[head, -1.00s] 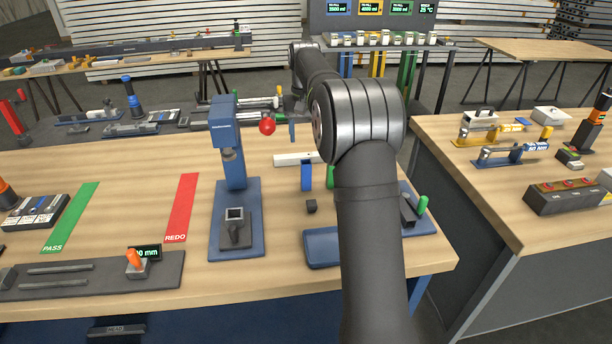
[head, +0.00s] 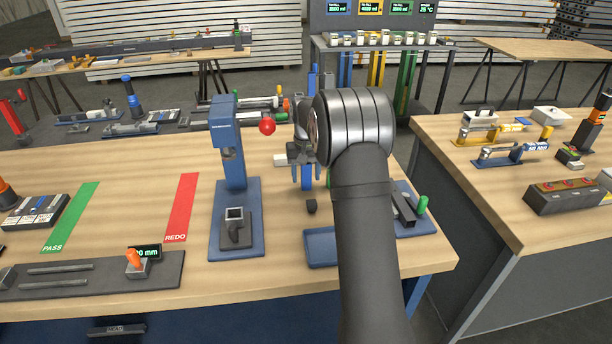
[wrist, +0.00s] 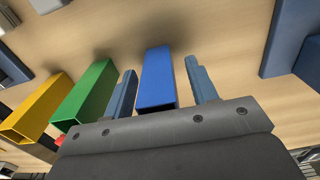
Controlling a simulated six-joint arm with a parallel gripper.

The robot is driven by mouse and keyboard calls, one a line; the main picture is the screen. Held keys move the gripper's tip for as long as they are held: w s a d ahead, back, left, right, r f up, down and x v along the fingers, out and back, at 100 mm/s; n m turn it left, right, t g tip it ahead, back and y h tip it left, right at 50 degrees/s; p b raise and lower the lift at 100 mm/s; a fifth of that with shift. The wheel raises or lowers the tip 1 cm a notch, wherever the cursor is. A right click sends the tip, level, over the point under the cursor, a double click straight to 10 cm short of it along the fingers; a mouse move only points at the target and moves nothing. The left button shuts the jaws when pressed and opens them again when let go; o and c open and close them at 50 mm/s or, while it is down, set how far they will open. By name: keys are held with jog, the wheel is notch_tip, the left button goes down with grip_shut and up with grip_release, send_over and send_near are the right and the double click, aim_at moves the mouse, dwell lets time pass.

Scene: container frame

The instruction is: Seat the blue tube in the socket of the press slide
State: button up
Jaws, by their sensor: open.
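The blue tube (head: 306,186) stands upright on the bench to the right of the blue press (head: 226,135). My gripper (head: 306,177) has come down over it, fingers pointing down. In the wrist view the blue tube (wrist: 157,80) is between the two open fingers of my gripper (wrist: 160,68), with a gap on each side. The press slide (head: 236,232) sits on the press's blue base, with its square socket (head: 234,213) facing up below the press head. The socket looks empty.
A green tube (wrist: 86,93) and a yellow tube (wrist: 37,108) stand beside the blue one in the wrist view. A blue tray (head: 320,248) and a small black knob (head: 311,206) are in front. A red ball (head: 267,126) is at the press's right.

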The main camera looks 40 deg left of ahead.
grip_shut()
dwell(0.3)
